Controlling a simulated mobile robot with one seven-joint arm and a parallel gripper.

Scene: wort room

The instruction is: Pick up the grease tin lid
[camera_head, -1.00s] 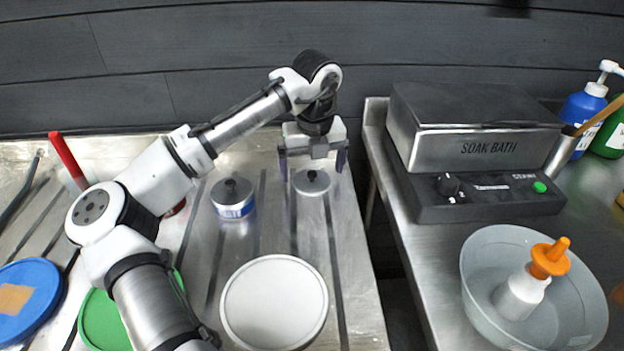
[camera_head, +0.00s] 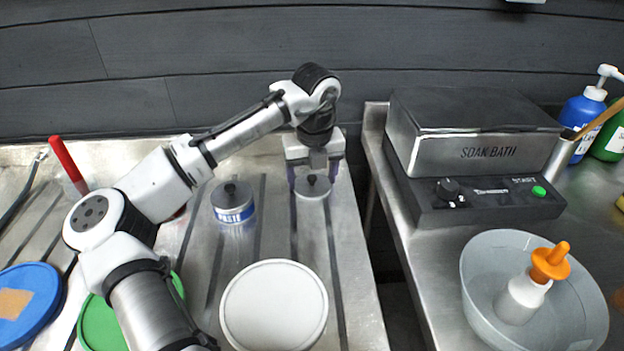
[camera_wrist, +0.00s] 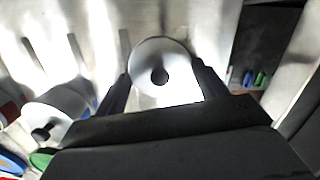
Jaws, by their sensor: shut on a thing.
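A round grey metal lid with a black knob (camera_head: 311,194) is at the right part of the steel bench, below my gripper. It also shows in the wrist view (camera_wrist: 162,92), between the two fingers. My gripper (camera_head: 313,177) points down and is shut on this lid, one finger at each side of its rim. In the wrist view my gripper's fingers (camera_wrist: 161,74) flank the lid. Whether a tin stands under the lid is hidden. A second knobbed lid (camera_head: 231,194) sits on a tin with a blue "PASTE" label (camera_head: 235,216), to the left.
A large white round lid (camera_head: 274,305) lies in front. Blue (camera_head: 28,310) and green (camera_head: 98,325) round lids lie at the left. A red handle (camera_head: 67,160) stands behind them. A soak bath (camera_head: 470,150) and bowl (camera_head: 480,290) stand on the right bench, across a gap.

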